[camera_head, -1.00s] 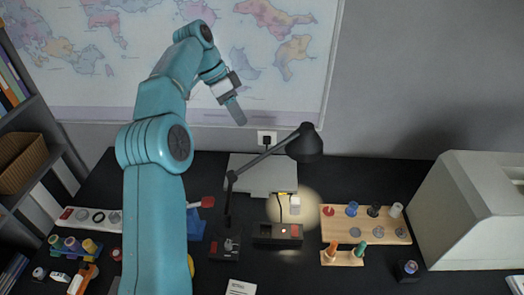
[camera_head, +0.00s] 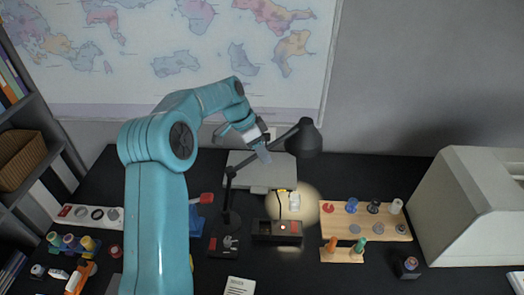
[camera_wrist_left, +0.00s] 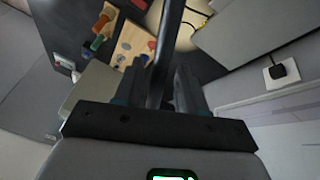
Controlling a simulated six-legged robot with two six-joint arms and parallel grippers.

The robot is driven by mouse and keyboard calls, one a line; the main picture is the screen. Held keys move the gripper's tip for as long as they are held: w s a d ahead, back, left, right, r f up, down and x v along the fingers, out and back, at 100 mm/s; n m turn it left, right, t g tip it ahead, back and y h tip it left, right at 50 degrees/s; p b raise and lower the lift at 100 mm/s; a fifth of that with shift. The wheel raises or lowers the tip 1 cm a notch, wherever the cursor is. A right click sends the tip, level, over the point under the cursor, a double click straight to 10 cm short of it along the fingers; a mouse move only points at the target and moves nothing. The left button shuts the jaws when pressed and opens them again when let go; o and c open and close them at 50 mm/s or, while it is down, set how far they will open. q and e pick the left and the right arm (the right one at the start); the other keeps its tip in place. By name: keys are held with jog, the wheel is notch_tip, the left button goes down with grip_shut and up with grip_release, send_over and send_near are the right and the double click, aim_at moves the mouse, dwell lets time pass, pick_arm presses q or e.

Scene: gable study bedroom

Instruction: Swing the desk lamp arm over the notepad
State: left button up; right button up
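The black desk lamp (camera_head: 304,140) stands on the dark desk. Its arm slants up right from the base, and its head lights a round patch near a small black box. The lamp arm also shows in the left wrist view (camera_wrist_left: 167,45), running between my fingers. My left gripper (camera_head: 262,152) is at the lamp arm, below and left of the lamp head. In the left wrist view its fingers (camera_wrist_left: 160,92) stand apart on both sides of the arm, with a gap visible. A white notepad (camera_head: 240,286) with printed text lies at the near edge, partly cut off, outside the lit patch.
A grey flat device (camera_head: 262,178) lies behind the lamp. A wooden peg board (camera_head: 340,222) is right of the lit patch, with a large beige machine (camera_head: 470,210) beyond. The black box (camera_head: 278,230) sits under the light. Rolls and small items fill the left.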

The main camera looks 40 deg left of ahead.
pick_arm(q)
jog(key=shift+s+d, duration=0.1)
jog(key=shift+d, duration=0.15)
jog(key=shift+a, duration=0.1)
grip_shut()
pick_arm(e)
jog(key=shift+s+d, duration=0.1)
jog(key=shift+f, duration=0.1)
